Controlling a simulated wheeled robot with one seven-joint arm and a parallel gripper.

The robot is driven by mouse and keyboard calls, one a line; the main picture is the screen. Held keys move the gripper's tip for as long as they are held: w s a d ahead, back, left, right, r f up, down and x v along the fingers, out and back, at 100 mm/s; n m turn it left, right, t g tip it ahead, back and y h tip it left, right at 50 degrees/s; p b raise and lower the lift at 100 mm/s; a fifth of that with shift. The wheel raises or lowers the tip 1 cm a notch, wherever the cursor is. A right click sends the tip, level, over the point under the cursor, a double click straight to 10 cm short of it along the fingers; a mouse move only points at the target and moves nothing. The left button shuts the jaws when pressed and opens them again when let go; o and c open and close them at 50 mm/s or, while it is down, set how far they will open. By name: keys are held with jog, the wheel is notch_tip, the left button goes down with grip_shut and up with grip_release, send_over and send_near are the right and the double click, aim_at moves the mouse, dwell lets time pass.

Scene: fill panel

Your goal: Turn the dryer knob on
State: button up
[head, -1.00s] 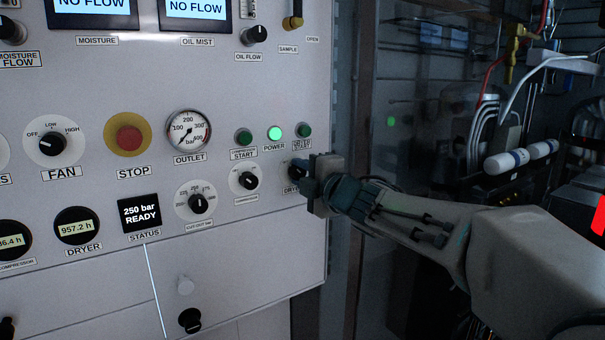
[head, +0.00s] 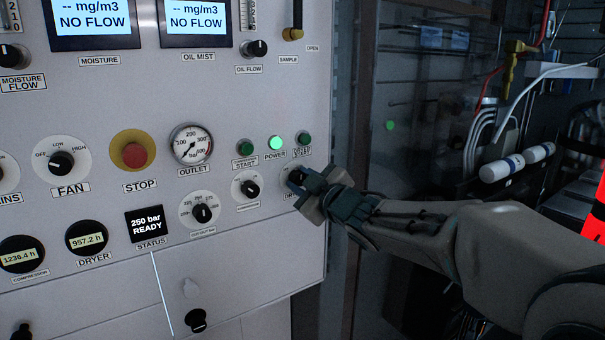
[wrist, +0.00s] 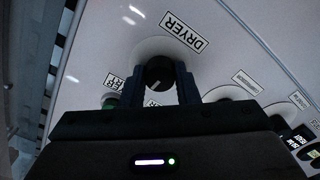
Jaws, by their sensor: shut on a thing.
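The dryer knob is a black round knob (wrist: 160,74) on a pale dial plate, with the label DRYER (wrist: 184,31) beside it in the wrist view. My gripper (wrist: 160,82) has one finger on each side of the knob and is shut on it. In the head view my gripper (head: 305,184) is at the right edge of the panel and covers most of the knob and its label. The knob's pointer direction is hard to make out.
The compressor knob (head: 250,189) sits just left of my gripper. Above are green start buttons (head: 304,138) and the lit POWER lamp (head: 275,143). The status screen (head: 150,224) reads 250 bar READY. Pipes and hoses stand at the right behind my arm.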

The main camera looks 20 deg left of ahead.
jog(key=m+p, duration=0.2)
jog(key=m, duration=0.2)
jog(key=shift+m, duration=0.3)
jog(key=shift+m+p, duration=0.95)
jog(key=shift+m, duration=0.65)
jog(key=shift+f, duration=0.1)
jog(key=o, duration=1)
jog(key=b+v, duration=0.2)
jog(key=v, duration=1.1)
jog(key=shift+s+d, duration=0.25)
jog(key=shift+d, duration=0.1)
